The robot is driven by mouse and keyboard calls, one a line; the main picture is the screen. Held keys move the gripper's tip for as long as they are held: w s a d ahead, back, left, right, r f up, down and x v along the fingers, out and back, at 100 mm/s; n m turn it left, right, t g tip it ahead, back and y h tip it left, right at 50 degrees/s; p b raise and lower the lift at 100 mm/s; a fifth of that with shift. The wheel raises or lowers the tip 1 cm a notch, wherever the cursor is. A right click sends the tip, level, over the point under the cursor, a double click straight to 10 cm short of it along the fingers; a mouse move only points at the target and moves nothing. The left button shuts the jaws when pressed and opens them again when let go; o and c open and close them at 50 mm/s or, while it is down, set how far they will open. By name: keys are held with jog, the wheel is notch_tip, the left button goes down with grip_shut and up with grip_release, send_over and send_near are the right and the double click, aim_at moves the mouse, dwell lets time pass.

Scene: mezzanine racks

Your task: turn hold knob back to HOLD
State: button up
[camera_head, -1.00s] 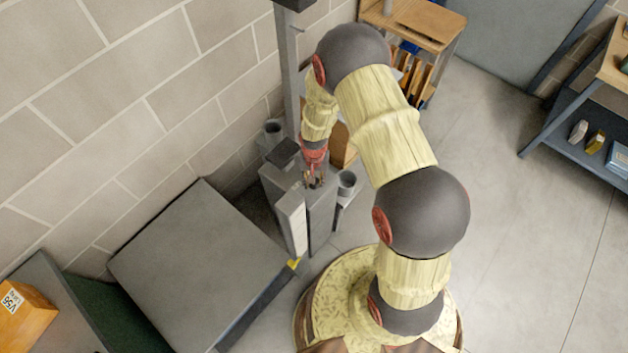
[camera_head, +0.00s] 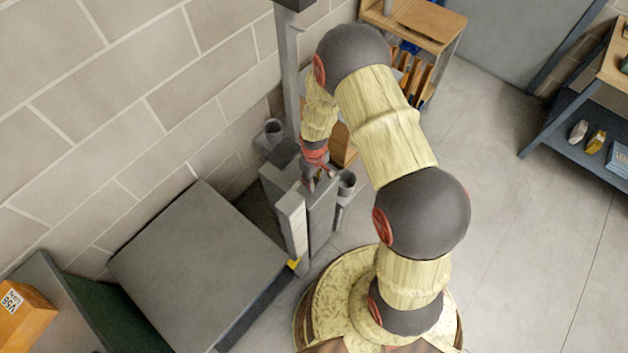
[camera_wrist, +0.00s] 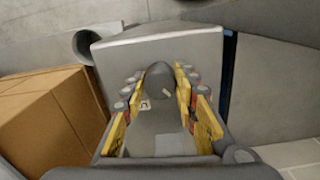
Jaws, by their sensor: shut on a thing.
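The hold knob (camera_wrist: 158,76) is a dark grey rounded piece on top of a grey post housing (camera_wrist: 120,48), seen in the wrist view between my fingers. My gripper (camera_wrist: 160,88) is shut on it, with yellow-edged finger pads on either side. Small pale marks show near the knob, too small to read, so its setting cannot be told. In the head view my gripper (camera_head: 309,184) points down onto the top of the grey housing (camera_head: 322,212); the knob itself is hidden there.
Grey cups (camera_head: 347,181) (camera_head: 273,130) stand beside the housing, near a brown box (camera_wrist: 45,112). A grey flat-topped platform (camera_head: 195,265) lies to the left by the block wall. A blue-grey rack (camera_head: 560,146) stands at right. The floor between is clear.

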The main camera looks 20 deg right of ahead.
aim_at(314, 181)
jog(key=shift+n, duration=0.6)
jog(key=o, duration=1.2)
jog(key=shift+c, duration=0.2)
notch_tip(314, 181, up, 12)
dwell(0.3)
